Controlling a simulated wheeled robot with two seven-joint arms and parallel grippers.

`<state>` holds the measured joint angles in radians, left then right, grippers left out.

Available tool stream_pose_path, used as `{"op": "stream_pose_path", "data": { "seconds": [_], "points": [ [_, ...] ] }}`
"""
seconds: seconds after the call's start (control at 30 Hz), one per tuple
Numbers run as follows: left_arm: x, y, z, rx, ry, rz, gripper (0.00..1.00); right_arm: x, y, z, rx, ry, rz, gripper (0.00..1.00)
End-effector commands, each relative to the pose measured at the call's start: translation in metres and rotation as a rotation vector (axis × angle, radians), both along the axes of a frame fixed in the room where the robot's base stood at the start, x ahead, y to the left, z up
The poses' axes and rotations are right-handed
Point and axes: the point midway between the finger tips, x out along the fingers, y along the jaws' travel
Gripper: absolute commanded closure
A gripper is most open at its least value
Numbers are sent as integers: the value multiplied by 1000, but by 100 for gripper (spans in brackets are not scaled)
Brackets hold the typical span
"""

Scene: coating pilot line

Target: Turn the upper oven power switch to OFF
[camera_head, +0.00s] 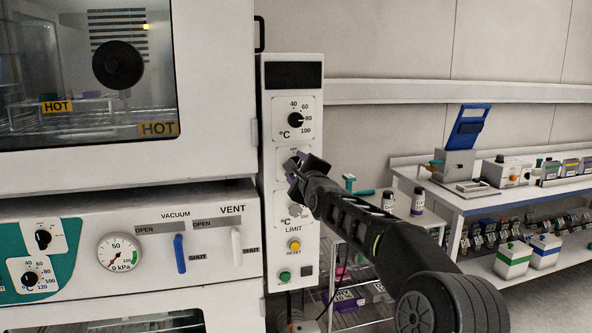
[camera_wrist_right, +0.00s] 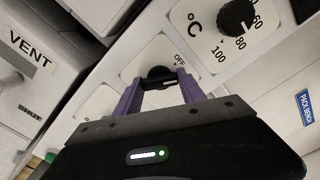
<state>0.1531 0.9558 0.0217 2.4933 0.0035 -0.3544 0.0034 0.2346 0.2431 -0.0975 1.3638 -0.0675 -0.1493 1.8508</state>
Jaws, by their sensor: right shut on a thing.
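The power switch is a small black rotary knob (camera_wrist_right: 160,73) on a white plate, with OFF lettered beside it in the right wrist view. A pale mark shows on the knob, but I cannot tell which position it points to. My right gripper (camera_wrist_right: 161,84) is shut on the knob, one purple finger on each side. In the head view my right gripper (camera_head: 298,170) reaches the narrow white control panel (camera_head: 312,222) from the right and hides most of the switch. My left gripper is not in view.
A temperature dial (camera_head: 295,119) sits above the switch. Below are a yellow reset button (camera_head: 294,246) and a green button (camera_head: 285,276). The upper oven door (camera_head: 205,150), marked HOT, is left. Blue (camera_head: 180,254) and white (camera_head: 236,247) valve levers are lower left. A bench (camera_head: 480,202) stands right.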

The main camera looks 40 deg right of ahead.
Motion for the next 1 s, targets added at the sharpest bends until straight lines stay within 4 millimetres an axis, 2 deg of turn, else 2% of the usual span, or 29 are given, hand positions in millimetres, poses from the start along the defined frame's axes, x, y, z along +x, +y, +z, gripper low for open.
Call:
{"op": "stream_pose_path", "data": {
  "seconds": [0.3,0.63,0.67,0.93,1.0],
  "points": [
    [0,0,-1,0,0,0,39,0,1,-1,-39,15,1,100],
    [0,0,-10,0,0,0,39,1,1,-1,-459,162,2,100],
    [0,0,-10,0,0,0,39,1,1,-1,-461,163,2,51],
    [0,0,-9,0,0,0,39,0,0,0,-455,160,1,29],
    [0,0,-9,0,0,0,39,0,0,0,-455,160,0,27]
  ]
}}
